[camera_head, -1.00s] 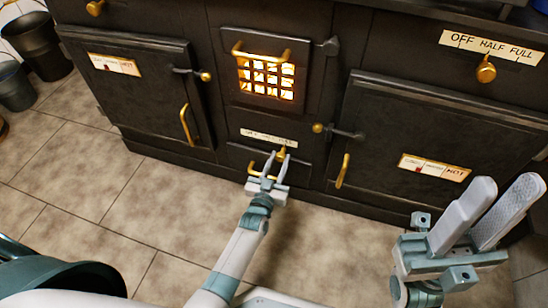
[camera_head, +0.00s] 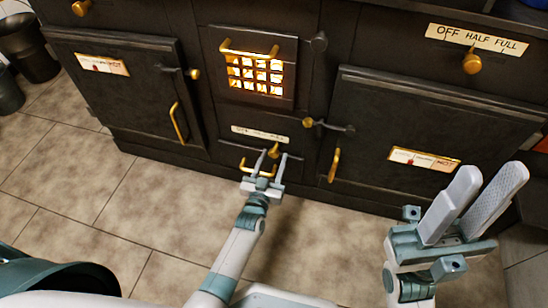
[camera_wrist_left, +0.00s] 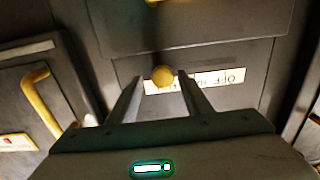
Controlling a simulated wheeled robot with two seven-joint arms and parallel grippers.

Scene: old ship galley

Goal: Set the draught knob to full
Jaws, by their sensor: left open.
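A small brass knob (camera_head: 274,150) sits on the dark stove front below the glowing grate, under a pale plate (camera_head: 259,134) with lettering. In the left wrist view the knob (camera_wrist_left: 163,75) covers part of the plate (camera_wrist_left: 215,79), which reads OFF and HALF upside down; the knob's setting cannot be made out. My left gripper (camera_head: 270,157) is open, its fingers on either side of the knob. Whether they touch it cannot be told. Another brass knob (camera_head: 471,61) is at the upper right under an OFF HALF FULL plate (camera_head: 477,39). My right gripper (camera_head: 490,180) is open and empty.
A brass handle (camera_head: 256,171) is just below the left gripper. Oven doors with brass handles flank it at left (camera_head: 178,123) and right (camera_head: 334,165). The glowing grate (camera_head: 255,75) is above. Tiled floor (camera_head: 150,205) lies clear before the stove.

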